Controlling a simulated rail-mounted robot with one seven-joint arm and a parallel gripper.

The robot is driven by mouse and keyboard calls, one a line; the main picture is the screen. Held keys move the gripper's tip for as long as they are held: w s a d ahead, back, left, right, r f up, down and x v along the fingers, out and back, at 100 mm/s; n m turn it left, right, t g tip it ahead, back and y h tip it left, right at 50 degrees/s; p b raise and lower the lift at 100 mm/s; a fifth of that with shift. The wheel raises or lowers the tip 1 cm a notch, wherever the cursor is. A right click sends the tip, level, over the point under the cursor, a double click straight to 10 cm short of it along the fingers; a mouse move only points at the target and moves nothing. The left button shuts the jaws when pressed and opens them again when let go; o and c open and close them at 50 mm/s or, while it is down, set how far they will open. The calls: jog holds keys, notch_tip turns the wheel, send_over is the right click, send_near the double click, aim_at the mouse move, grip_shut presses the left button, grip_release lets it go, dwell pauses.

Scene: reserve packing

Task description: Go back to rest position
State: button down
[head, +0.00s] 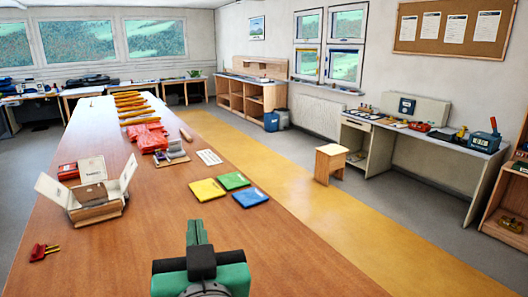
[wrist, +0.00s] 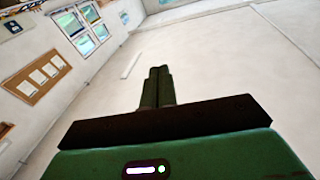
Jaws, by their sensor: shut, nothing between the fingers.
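My gripper (head: 197,232) shows at the bottom centre of the head view, green and dark, over the near part of the long wooden table (head: 290,260). In the wrist view its two dark fingers (wrist: 158,85) are together with nothing between them. The wrist view looks up past the fingers at the pale ceiling and the upper walls, with no table in sight. The gripper touches nothing that I can see.
Yellow (head: 207,190), green (head: 234,180) and blue (head: 250,197) flat packs lie ahead of my gripper. Red bags (head: 146,137) lie farther back. The near right table is clear.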

jog(key=s+d+r+m+t+h, duration=0.3)
jog(key=s+d+r+t+h, duration=0.35)
jog(key=s+d+r, duration=0.65)
notch_tip(320, 180, up, 25)
jog(key=s+a+p, duration=0.1)
jog(key=a+p, duration=0.1)
jog(key=p, duration=2.3)
jog(key=shift+s+f+y+p, duration=0.15)
jog(key=shift+y+p, duration=0.2)
jog(key=shift+p, duration=0.05)
